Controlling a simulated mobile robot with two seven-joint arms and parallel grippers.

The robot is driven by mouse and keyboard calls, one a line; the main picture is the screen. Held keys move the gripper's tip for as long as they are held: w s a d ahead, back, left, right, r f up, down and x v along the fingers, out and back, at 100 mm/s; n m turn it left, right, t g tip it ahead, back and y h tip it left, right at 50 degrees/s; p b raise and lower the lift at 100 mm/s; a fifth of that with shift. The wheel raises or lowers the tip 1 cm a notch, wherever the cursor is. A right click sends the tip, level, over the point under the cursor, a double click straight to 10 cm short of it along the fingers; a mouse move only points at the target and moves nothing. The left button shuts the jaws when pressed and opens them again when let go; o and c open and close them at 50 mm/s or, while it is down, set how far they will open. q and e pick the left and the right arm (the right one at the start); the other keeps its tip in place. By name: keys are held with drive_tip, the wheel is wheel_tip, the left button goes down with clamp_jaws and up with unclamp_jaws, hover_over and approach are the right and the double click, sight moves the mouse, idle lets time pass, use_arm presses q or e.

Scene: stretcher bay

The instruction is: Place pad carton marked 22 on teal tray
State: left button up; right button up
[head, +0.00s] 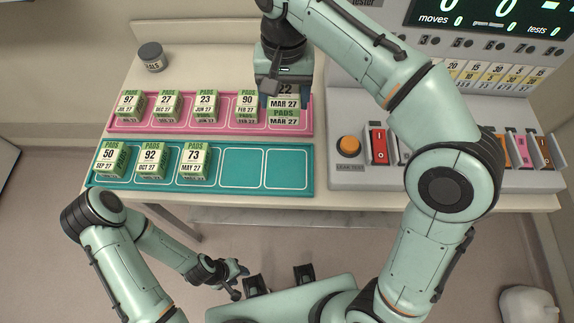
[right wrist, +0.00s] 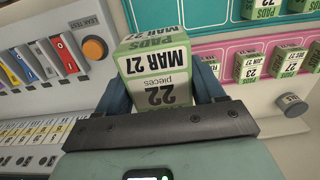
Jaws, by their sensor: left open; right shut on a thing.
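The pad carton marked 22 (head: 284,119) is green and white and stands at the right end of the pink tray (head: 219,128) in the head view. My right gripper (head: 282,97) comes down over it and is shut on it. In the right wrist view the carton (right wrist: 158,72) sits between both fingers, its 22 and MAR 27 upside down. The teal tray (head: 240,188) lies in front of the pink one. My left gripper (head: 236,278) is open and empty below the table's front edge.
Cartons 97 (head: 129,104), 27 (head: 167,104), 23 (head: 206,105) and 90 (head: 246,106) stand on the pink tray. A grey jar (head: 152,57) is at the back left. A tester panel with an orange button (head: 349,147) and switches stands to the right of the trays.

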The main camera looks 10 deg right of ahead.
sight(286, 106)
drive_tip(key=s, duration=0.3)
drive_tip(key=shift+a+f+b, duration=0.15)
drive_tip(key=shift+a+b, duration=0.05)
drive_tip(key=shift+b, duration=0.2)
drive_tip(key=shift+s, duration=0.3)
wheel_tip(286, 106, down, 14)
drive_tip(key=b, duration=0.4)
drive_tip(key=shift+s+f, duration=0.1)
drive_tip(key=shift+f, duration=0.05)
use_arm(q)
wheel_tip(286, 106, down, 8)
drive_tip(key=s+b, duration=0.1)
drive_tip(key=s, duration=0.1)
drive_tip(key=shift+s+r, duration=0.15)
drive_tip(key=shift+r, duration=0.05)
use_arm(e)
drive_tip(key=shift+a+f, duration=0.1)
drive_tip(key=shift+f, duration=2.5)
use_arm(q)
drive_tip(key=shift+f+b, duration=0.1)
drive_tip(key=shift+b, duration=0.2)
use_arm(e)
drive_tip(key=shift+f, duration=0.15)
drive_tip(key=o, duration=1.2)
